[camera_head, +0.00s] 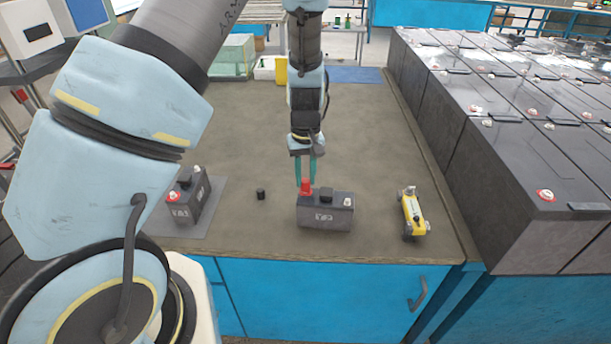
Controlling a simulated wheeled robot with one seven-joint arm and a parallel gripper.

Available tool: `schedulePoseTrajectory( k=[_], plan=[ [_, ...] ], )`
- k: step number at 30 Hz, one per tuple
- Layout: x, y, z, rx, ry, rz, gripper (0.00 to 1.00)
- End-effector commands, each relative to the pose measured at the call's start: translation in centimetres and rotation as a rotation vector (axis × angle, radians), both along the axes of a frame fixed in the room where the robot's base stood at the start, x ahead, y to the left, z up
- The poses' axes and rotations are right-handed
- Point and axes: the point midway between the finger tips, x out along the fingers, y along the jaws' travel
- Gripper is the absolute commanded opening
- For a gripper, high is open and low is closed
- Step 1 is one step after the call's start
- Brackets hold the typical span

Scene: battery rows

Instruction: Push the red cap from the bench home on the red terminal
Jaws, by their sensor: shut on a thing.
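My gripper (306,178) points straight down with its teal fingers shut on the red cap (306,187). The red terminal is hidden by the cap. I cannot tell how far the cap is down on it. A bare metal terminal (347,201) shows at the right end of the same battery.
A black cap (260,194) stands on the bench (240,140) left of the middle battery. Another battery (190,198) with a red terminal sits on a grey mat at the left. A yellow tool (414,216) lies at the right. Large batteries (530,130) stand beyond the bench's right edge.

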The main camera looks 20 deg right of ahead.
Motion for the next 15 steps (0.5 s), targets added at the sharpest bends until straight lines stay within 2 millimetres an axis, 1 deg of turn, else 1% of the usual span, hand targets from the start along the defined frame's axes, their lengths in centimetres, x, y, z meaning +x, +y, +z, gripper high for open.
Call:
schedulePoseTrajectory(
  k=[15],
  plan=[
    [0.00,0.01,-0.67,0.000,0.000,0.000,0.00]
  ],
)
